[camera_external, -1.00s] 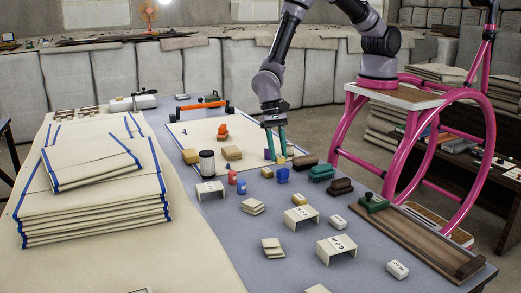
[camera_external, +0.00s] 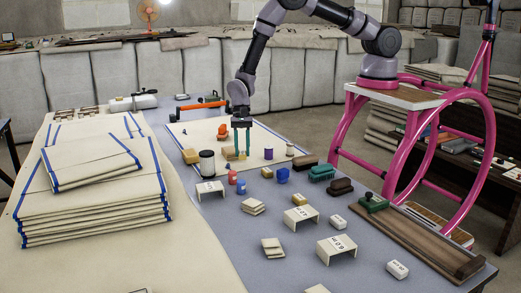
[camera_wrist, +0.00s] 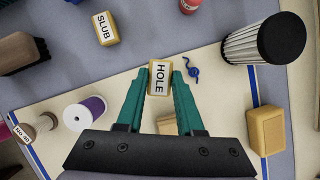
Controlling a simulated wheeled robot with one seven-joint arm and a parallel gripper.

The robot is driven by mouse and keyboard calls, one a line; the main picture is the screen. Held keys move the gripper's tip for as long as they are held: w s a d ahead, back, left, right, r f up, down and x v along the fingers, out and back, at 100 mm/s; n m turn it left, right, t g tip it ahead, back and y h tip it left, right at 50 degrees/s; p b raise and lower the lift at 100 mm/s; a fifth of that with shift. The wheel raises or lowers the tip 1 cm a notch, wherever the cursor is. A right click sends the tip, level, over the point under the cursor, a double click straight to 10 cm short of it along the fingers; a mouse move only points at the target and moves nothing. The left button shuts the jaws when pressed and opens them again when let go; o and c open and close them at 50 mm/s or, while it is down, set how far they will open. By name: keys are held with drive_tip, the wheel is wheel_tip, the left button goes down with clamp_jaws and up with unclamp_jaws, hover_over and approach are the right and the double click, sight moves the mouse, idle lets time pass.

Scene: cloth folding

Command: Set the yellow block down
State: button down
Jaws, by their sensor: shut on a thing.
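The yellow block (camera_wrist: 159,77), with a white label reading HOLE, is between the fingertips of my gripper (camera_wrist: 161,82) in the wrist view. My gripper (camera_external: 242,154) is shut on it. In the external view my gripper points down over the cream cloth (camera_external: 208,129) with blue edges, and only a bit of the block shows at its tips. Whether the block touches the cloth or hangs just above it, I cannot tell. A second yellow block labelled SLUB (camera_wrist: 106,29) lies apart on the grey table.
A purple-and-white spool (camera_wrist: 84,114) is to the left. A blue piece (camera_wrist: 192,69) lies close by the right fingertip. An orange-handled bar (camera_external: 199,107) lies behind.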

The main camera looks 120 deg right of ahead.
sight(243, 159)
drive_tip(key=shift+f, duration=1.85)
drive_tip(key=shift+f, duration=0.1)
drive_tip(key=shift+f, duration=0.1)
drive_tip(key=c, duration=0.5)
unclamp_jaws()
drive_tip(key=shift+c, duration=0.2)
